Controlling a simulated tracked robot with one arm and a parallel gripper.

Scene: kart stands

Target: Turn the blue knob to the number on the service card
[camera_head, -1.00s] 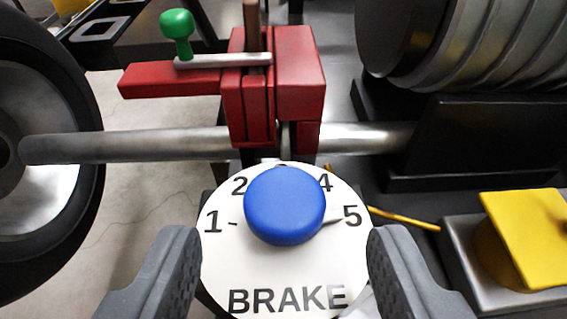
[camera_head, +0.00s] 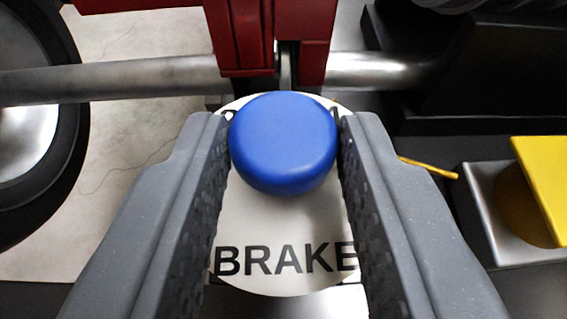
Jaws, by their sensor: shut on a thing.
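The blue knob (camera_head: 283,143) sits on a round white dial (camera_head: 285,225) with the word BRAKE at its lower edge. My gripper (camera_head: 284,140) is shut on the knob, one grey finger against its left side and one against its right. The fingers and the knob hide nearly all the dial numbers and any pointer, so the setting cannot be read. No service card can be made out in this view.
A red clamp (camera_head: 275,35) and a steel axle (camera_head: 120,78) lie just behind the dial. A black tyre (camera_head: 62,165) is at the left. A yellow plate (camera_head: 545,185) over a grey box stands at the right.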

